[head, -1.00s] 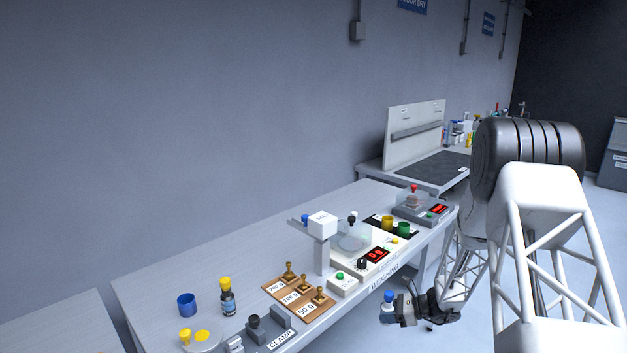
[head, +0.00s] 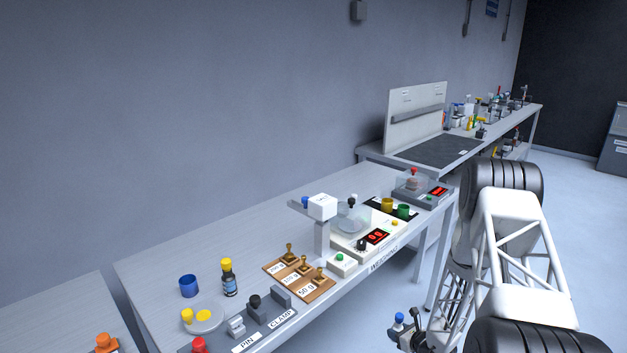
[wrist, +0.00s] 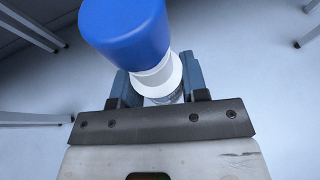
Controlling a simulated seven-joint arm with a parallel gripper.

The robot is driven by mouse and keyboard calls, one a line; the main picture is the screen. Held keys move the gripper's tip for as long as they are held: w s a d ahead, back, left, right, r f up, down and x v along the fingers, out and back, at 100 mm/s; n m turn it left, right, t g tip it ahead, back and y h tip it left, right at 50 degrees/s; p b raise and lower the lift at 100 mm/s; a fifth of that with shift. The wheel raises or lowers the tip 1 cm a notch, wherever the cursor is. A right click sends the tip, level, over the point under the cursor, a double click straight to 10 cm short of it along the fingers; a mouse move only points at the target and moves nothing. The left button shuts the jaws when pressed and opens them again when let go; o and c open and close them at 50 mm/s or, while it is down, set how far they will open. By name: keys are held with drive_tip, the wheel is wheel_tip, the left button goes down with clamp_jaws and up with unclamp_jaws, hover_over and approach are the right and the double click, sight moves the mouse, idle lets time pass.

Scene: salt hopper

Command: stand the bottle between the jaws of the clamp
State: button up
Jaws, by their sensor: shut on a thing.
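My gripper (wrist: 158,88) is shut on a bottle with a blue cap (wrist: 125,25) and a white neck (wrist: 158,76). In the head view the blue cap (head: 399,318) shows low at the right, off the bench's front edge and over the floor. Most of the held bottle's body is hidden. The grey clamp (head: 280,296), labelled CLAMP, stands at the bench's near edge, to the left of my gripper and apart from it. Nothing visibly stands between its jaws.
A dark bottle with a yellow cap (head: 229,280) and a blue cup (head: 189,286) stand behind the clamp. Brass weights on a wooden board (head: 318,291) stand right of it, then the weighing station (head: 340,262). A red knob (head: 199,345) is at the near left.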

drive_tip(key=w+a+r, duration=0.2)
drive_tip(key=w+a, duration=0.1)
drive_tip(key=a, duration=0.3)
drive_tip(key=w+a+r, duration=0.2)
drive_tip(key=w+a, duration=0.2)
drive_tip(key=a, duration=0.2)
drive_tip(key=shift+w+r+m+t+h, duration=0.25)
drive_tip(key=shift+r+m+t+h, duration=0.05)
drive_tip(key=shift+m, duration=0.1)
idle(1.5)
